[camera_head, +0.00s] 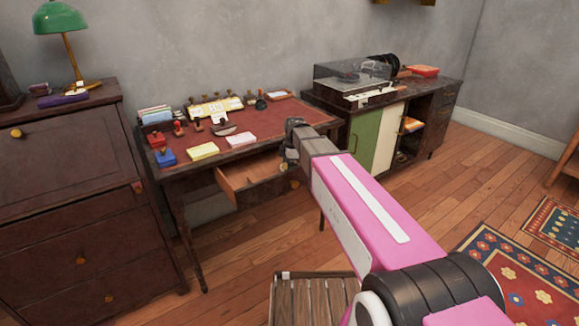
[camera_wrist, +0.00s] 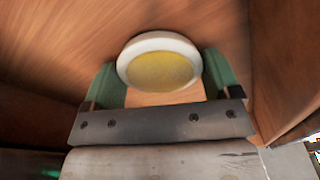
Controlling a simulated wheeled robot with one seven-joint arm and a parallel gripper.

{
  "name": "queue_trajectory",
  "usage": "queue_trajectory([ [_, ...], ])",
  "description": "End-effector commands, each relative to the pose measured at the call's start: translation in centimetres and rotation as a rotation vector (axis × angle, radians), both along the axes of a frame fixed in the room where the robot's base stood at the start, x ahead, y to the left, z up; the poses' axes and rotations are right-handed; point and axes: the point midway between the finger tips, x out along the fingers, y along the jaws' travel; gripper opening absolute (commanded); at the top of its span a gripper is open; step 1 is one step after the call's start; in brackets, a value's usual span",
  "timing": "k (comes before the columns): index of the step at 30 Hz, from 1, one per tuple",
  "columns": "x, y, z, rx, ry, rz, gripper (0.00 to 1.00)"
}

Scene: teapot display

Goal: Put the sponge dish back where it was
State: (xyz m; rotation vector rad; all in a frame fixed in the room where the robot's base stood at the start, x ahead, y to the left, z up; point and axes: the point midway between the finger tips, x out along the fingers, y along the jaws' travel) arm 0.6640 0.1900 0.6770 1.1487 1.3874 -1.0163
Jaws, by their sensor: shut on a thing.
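The sponge dish (camera_wrist: 157,37) is a round white dish with a yellow sponge (camera_wrist: 160,72) in it. In the wrist view it sits between the two green fingers of my gripper (camera_wrist: 163,80), which is shut on it. Wooden walls and a wooden surface of the open drawer (camera_wrist: 60,40) surround it. In the head view my gripper (camera_head: 290,155) is at the right end of the open desk drawer (camera_head: 236,188), and the dish is hidden there. I cannot tell whether the dish touches the drawer floor.
The desk (camera_head: 270,120) carries stamps, an ink bottle, paper pads (camera_head: 203,151) and a blue box (camera_head: 165,157). A record-player cabinet (camera_head: 363,140) stands to the right, a dark bureau (camera_head: 75,220) to the left. A slatted wooden seat (camera_head: 312,300) is below my arm.

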Motion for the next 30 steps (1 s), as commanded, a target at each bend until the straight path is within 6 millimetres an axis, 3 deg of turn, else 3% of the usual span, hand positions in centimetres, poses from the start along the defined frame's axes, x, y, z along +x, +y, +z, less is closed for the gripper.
queue_trajectory([
  [6, 0.0, 0.0, -0.3, 0.0, 0.001, 0.0, 0.48],
  [7, 0.0, 0.0, -0.3, 0.0, 0.001, 0.0, 0.86],
  [9, 0.0, 0.0, -0.3, 0.0, 0.001, 0.0, 1.0],
  [20, 0.0, -0.1, 0.6, 0.0, 0.0, -0.001, 1.0],
  [30, 0.1, -0.7, 6.0, 0.0, -0.001, -0.001, 1.0],
])
